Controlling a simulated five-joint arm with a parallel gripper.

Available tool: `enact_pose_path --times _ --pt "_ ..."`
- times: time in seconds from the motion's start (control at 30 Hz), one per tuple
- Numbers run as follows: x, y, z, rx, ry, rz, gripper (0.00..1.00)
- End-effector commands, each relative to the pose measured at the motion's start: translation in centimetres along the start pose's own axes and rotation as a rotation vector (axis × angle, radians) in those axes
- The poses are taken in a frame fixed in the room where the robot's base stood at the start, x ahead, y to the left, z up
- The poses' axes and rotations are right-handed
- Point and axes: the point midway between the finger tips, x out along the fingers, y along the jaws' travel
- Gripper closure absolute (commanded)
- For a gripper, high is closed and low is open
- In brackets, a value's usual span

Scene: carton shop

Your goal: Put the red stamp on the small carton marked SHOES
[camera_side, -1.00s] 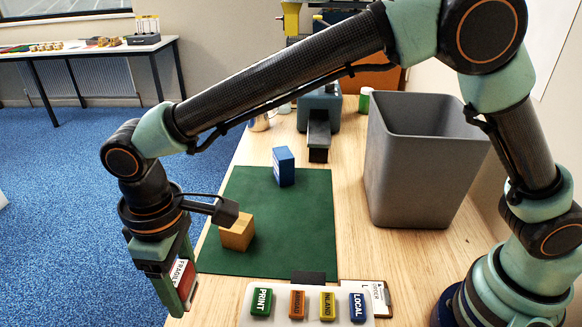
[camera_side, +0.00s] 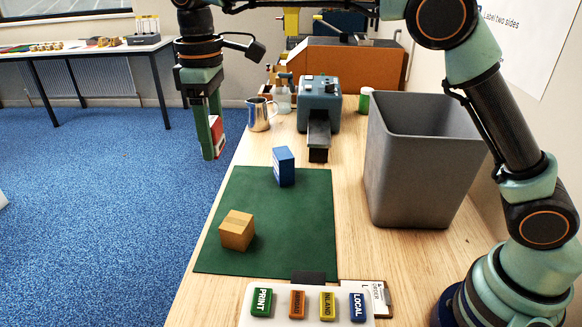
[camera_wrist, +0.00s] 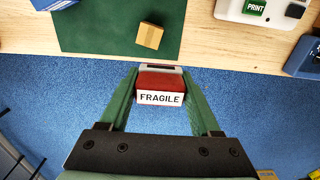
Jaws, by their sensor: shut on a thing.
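My gripper (camera_side: 213,152) is shut on a red stamp (camera_side: 218,138) with a white FRAGILE label. It hangs high over the blue floor, just off the left edge of the bench. In the wrist view the stamp (camera_wrist: 160,83) sits between the two green fingers of my gripper (camera_wrist: 160,90). A small tan carton (camera_side: 237,231) lies on the front left of the green mat (camera_side: 300,225). A small blue carton (camera_side: 284,167) stands at the mat's back, with pale marking on its left side. I cannot read SHOES on either carton. The tan carton (camera_wrist: 149,35) also shows in the wrist view.
A large grey bin (camera_side: 420,165) stands right of the mat. A grey-blue machine (camera_side: 320,105) and a metal jug (camera_side: 260,115) stand behind. The mat's middle is clear.

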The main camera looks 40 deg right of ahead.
Motion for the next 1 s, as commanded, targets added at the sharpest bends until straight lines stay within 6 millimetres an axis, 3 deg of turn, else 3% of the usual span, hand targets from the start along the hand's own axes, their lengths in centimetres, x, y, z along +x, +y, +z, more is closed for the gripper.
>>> enact_pose_path --times 0.1,0.27,0.8,1.0 --pt "-0.6 2.2 0.7 0.003 0.001 0.000 0.92" --pt "0.5 3.0 1.0 -0.001 -0.003 -0.001 0.92" --pt "13.0 2.9 1.0 -0.001 -0.004 -0.002 0.92" --pt "14.9 2.9 0.9 -0.001 -0.001 0.000 0.92"
